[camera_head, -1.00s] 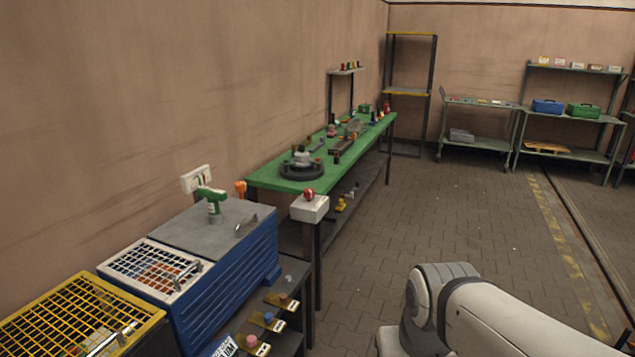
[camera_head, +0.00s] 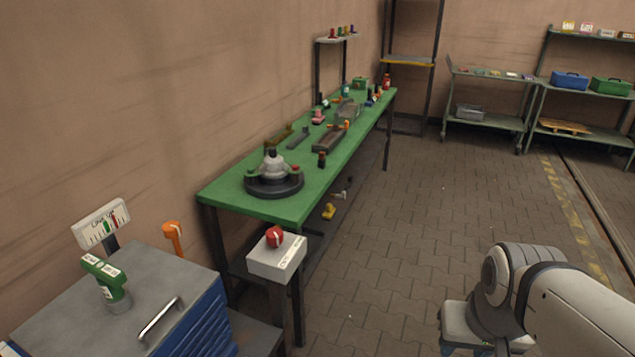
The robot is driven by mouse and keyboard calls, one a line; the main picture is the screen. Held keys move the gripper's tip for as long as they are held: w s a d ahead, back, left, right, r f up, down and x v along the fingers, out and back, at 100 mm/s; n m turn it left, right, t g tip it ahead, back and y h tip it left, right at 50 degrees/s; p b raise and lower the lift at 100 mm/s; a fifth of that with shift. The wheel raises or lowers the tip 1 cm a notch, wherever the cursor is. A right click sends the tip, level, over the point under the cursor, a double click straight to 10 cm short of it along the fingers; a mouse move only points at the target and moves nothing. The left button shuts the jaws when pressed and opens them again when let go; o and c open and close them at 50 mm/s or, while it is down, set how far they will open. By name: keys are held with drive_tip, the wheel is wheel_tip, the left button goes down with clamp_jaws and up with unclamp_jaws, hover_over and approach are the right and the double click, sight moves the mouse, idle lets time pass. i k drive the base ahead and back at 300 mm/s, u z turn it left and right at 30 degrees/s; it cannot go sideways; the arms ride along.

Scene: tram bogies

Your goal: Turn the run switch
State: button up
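A red rotary knob (camera_head: 275,237) sits on top of a white box (camera_head: 278,258) on a post at the near end of the green bench. It looks like a switch, but the lettering on the box is too small to read. I cannot tell for certain which one is the run switch. My gripper is not in view; only pale links of my arm show at the lower right, apart from both.
The green bench (camera_head: 225,192) runs along the wall and carries a round dark fixture (camera_head: 273,184) and several small parts. An orange handle (camera_head: 173,238) stands behind the cabinet. Shelves (camera_head: 485,118) stand at the back right. The paved floor right of the bench is clear.

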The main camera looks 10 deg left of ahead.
sight(274, 236)
drive_tip(key=u, duration=0.25)
drive_tip(key=i, duration=0.9)
drive_tip(key=u, duration=0.5)
drive_tip(key=k, duration=0.75)
drive_tip(key=u, duration=0.2)
drive_tip(key=i, duration=0.75)
drive_tip(key=z, duration=0.05)
